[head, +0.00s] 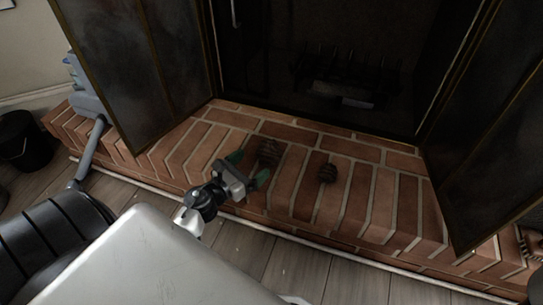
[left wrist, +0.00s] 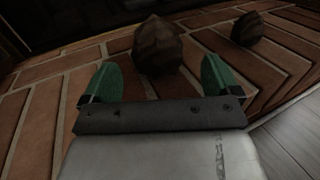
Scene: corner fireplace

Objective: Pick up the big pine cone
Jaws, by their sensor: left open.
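The big pine cone (head: 268,152) is brown and scaly and rests on the brick hearth. In the left wrist view the big pine cone (left wrist: 158,46) is straight ahead, just beyond and between the fingertips. I cannot tell whether a finger touches the cone. A smaller pine cone (head: 327,173) lies to the right on the hearth and shows in the left wrist view (left wrist: 247,29). My right gripper is not in view.
The brick hearth (head: 385,205) runs in front of a dark fireplace (head: 345,75) with a grate inside. Open screen doors (head: 150,75) stand at both sides. A black bucket (head: 22,142) is at the far left. Bricks around the cones are clear.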

